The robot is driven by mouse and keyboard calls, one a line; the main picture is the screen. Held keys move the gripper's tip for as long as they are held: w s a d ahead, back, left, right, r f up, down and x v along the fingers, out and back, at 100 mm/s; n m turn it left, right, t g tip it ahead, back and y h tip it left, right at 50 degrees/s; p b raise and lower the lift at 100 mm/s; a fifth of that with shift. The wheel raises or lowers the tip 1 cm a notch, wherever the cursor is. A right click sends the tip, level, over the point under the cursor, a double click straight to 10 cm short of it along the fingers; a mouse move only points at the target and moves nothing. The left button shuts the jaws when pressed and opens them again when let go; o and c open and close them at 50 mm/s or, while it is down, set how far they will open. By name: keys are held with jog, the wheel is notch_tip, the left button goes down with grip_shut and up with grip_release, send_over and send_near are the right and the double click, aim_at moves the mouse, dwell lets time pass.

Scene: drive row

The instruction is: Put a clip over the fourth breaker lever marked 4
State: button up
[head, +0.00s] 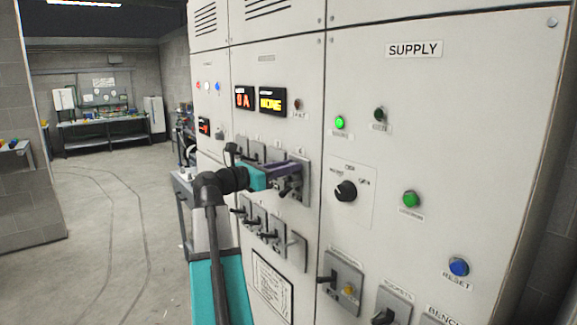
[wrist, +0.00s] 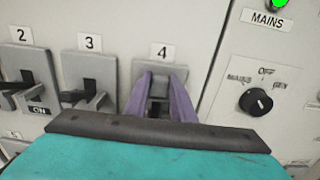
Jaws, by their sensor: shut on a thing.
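My gripper (head: 292,168) reaches across to the upper row of breakers in the head view. In the wrist view its two purple fingers (wrist: 160,92) stand on either side of a small dark piece (wrist: 158,88), directly below the label 4 (wrist: 164,52). The gripper is shut on this piece, taken as the clip; the fingers hide most of it. The fourth breaker (head: 304,184) has its grey plate behind the fingers. Its lever is mostly hidden, and I cannot tell whether the clip is around it or only in front of it.
Breaker 3 (wrist: 91,85) and breaker 2 (wrist: 28,78) stand to the left with dark levers. A MAINS selector knob (wrist: 256,102) is to the right. A lower row of breakers (head: 268,226) lies below. Open floor (head: 110,225) lies to the left.

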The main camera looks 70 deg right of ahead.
jog(key=shift+f, duration=0.1)
jog(key=o, duration=1)
jog(key=b+v, duration=0.2)
jog(key=v, duration=1)
jog(key=shift+b, duration=0.3)
